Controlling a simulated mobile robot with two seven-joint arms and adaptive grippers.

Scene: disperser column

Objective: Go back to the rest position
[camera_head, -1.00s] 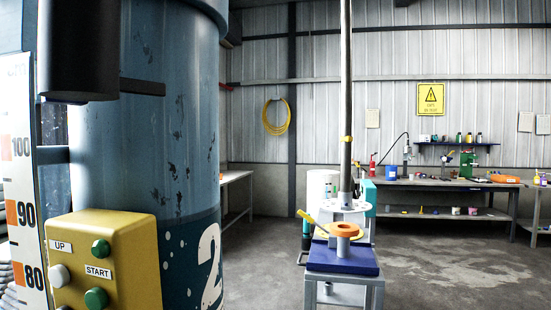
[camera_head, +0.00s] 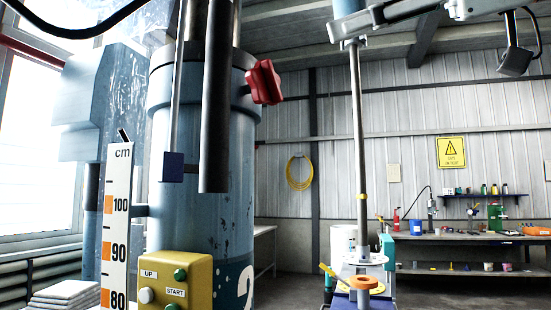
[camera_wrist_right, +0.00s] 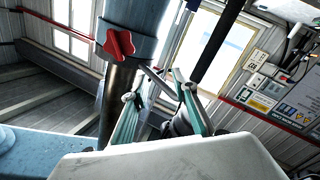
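In the right wrist view, the right gripper (camera_wrist_right: 155,88) shows teal-edged fingers spread with a gap and nothing clearly held. Beyond them is a red knob (camera_wrist_right: 118,43), apart from the fingers. The red knob also shows in the head view (camera_head: 263,82) on the big blue column (camera_head: 205,225). My left gripper is not in view.
A yellow button box (camera_head: 190,265) and a height scale (camera_head: 115,225) stand at the column. A dark shaft (camera_head: 215,120) hangs before it. The thin pole (camera_head: 360,150) rises from a small stand with an orange ring (camera_head: 363,283). A workbench (camera_head: 470,237) is along the back wall.

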